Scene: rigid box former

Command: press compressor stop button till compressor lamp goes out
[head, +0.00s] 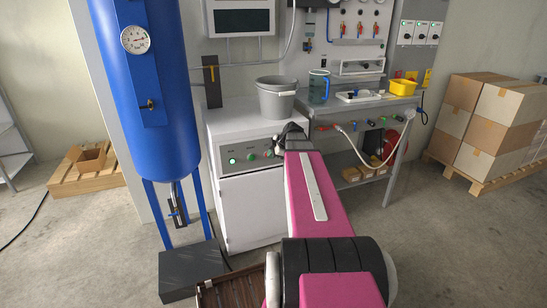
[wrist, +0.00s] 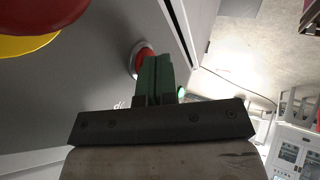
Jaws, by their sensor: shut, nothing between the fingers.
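The compressor cabinet (head: 250,205) is white, with a grey-green control panel (head: 240,150) at its upper front. A green lamp (head: 231,161) glows at the left of the panel, and a green button (head: 250,157) sits right of it. A red button (wrist: 146,58) in a pale ring shows in the wrist view. My gripper (wrist: 158,60) is shut and empty, its green fingertips right at the red button and overlapping part of it. Whether they touch or press it I cannot tell. In the head view my arm partly hides the panel's right end and the fingertips.
A large red and yellow knob (wrist: 35,20) is close by in the wrist view. A grey bucket (head: 276,98) stands on the cabinet. A blue tank (head: 150,90) stands at left, a workbench (head: 345,108) with a hose at right.

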